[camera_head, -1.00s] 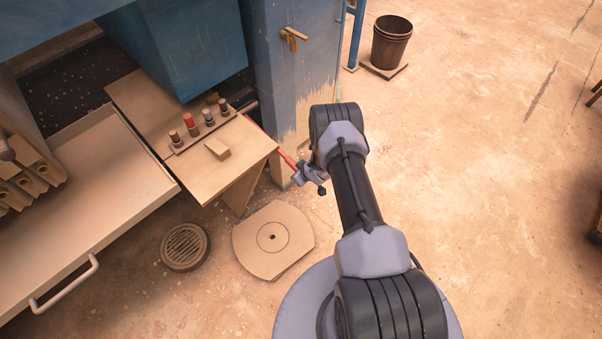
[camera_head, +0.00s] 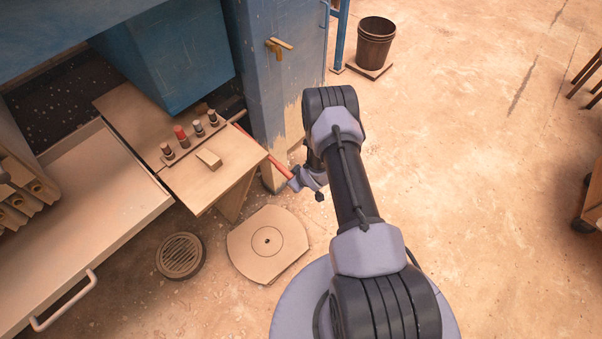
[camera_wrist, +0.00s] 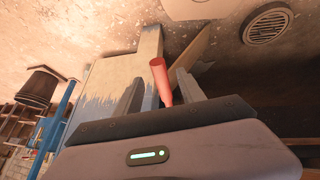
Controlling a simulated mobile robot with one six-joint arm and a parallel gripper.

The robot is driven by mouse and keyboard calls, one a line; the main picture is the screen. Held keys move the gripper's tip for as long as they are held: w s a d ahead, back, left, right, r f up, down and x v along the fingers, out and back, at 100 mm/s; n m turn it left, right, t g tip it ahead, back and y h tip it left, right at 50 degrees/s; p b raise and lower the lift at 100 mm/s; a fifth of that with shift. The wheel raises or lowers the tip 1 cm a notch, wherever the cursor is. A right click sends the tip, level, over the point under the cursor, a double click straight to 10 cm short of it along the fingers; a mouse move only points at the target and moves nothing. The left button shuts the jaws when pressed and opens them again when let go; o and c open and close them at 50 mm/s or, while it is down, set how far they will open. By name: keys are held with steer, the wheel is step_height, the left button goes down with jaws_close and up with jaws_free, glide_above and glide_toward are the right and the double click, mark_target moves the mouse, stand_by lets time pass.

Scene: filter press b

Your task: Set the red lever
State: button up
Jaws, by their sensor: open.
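The red lever (camera_head: 267,158) is a slim red bar that slants down and right from beside the small wooden table towards my gripper (camera_head: 294,182) in the head view. In the wrist view the lever's rounded red end (camera_wrist: 161,80) shows between the two grey fingers of my gripper (camera_wrist: 159,84). The head view shows the fingers only small and partly hidden by my wrist.
The wooden table (camera_head: 220,183) carries a row of small knobs, one red (camera_head: 181,135), and a small block (camera_head: 209,159). A blue column (camera_head: 272,85) with a yellow handle stands behind the lever. A round floor plate (camera_head: 268,245) and drain (camera_head: 182,256) lie below. Open floor is at right.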

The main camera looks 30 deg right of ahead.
steer(key=p+v, duration=0.2)
steer(key=v, duration=0.8)
steer(key=shift+p, duration=0.3)
steer(key=shift+s, duration=0.1)
